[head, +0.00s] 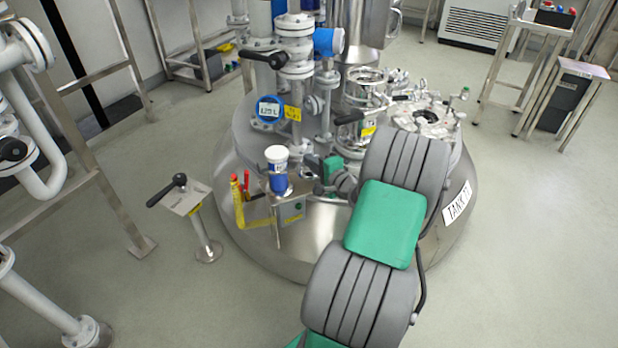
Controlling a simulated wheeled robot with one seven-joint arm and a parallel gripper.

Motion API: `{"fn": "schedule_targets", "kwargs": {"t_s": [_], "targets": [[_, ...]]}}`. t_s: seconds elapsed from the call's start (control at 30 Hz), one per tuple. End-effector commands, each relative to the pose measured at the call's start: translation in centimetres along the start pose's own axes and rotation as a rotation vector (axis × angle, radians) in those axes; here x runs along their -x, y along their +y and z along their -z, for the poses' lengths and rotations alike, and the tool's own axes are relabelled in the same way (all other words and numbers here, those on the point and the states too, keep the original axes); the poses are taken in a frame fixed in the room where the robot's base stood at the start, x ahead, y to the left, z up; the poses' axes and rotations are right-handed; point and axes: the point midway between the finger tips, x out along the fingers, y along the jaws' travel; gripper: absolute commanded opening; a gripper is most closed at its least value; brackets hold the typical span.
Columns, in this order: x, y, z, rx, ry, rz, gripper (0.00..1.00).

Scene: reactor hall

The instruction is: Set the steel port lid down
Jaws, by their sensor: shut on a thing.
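My arm reaches up from the bottom of the head view and bends over the tank (347,240). Its small far end, with my gripper (322,187), shows low over the left part of the tank top. The gripper is small and partly hidden by my own arm. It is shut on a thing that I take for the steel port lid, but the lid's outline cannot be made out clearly. A round port (427,118) with fittings around its rim is on the right of the tank top, behind my arm. I cannot tell whether it is covered.
Pipes, valves and a blue gauge (269,110) rise from the tank top. A lever post (187,198) stands left.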

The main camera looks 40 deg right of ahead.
Motion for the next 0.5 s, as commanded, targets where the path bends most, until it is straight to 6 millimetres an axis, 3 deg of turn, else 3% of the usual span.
{"fn": "schedule_targets", "kwargs": {"t_s": [0.17, 0.3, 0.5], "targets": [[-1.8, 1.6, 0.2, 0.002, -0.001, 0.001, 0.0], [-2.3, 4.2, 0.3, 0.001, 0.001, 0.001, 0.0], [-2.2, 4.0, 0.3, 0.002, 0.001, 0.002, 0.0]]}}
